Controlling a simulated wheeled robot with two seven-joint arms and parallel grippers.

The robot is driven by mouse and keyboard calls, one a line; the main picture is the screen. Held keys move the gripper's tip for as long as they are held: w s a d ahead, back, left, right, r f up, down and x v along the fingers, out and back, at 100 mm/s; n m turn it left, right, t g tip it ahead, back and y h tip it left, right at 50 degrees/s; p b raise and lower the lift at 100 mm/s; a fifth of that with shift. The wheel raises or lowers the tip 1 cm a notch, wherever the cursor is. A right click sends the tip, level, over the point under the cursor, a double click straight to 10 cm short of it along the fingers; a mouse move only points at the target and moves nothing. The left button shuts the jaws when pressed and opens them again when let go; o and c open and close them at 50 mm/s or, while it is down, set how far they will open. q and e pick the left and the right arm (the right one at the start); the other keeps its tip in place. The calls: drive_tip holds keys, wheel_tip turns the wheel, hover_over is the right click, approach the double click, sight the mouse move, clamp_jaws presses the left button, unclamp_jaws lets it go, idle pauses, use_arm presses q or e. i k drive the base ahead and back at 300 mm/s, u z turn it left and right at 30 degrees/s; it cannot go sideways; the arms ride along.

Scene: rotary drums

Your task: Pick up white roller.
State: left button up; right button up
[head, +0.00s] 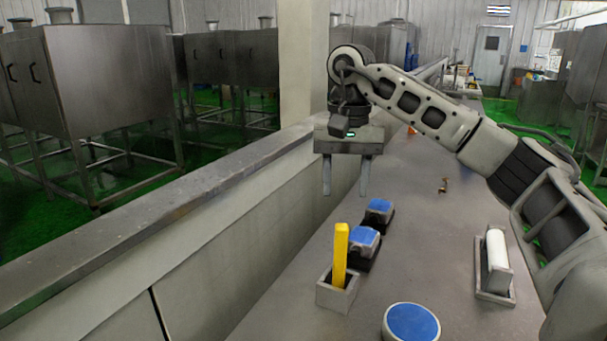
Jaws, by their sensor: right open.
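The white roller (497,249) stands out on the right part of the counter, lying lengthwise in a grey holder (496,298). My right gripper (345,193) hangs above the counter's left edge with its two fingers apart, pointing down and empty. It is well to the left of the roller and higher up, not touching anything. My right arm comes in from the right and passes above and beside the roller. My left gripper does not show.
A yellow bar (340,256) stands upright in a grey box (337,295). Two blue-topped blocks (364,238) (380,206) on dark bases stand behind it. A round blue-topped object (411,322) is at the front. A low wall (170,215) runs along the left. The counter between box and roller is clear.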

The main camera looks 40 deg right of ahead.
sight(500, 276)
drive_tip(key=k, duration=1)
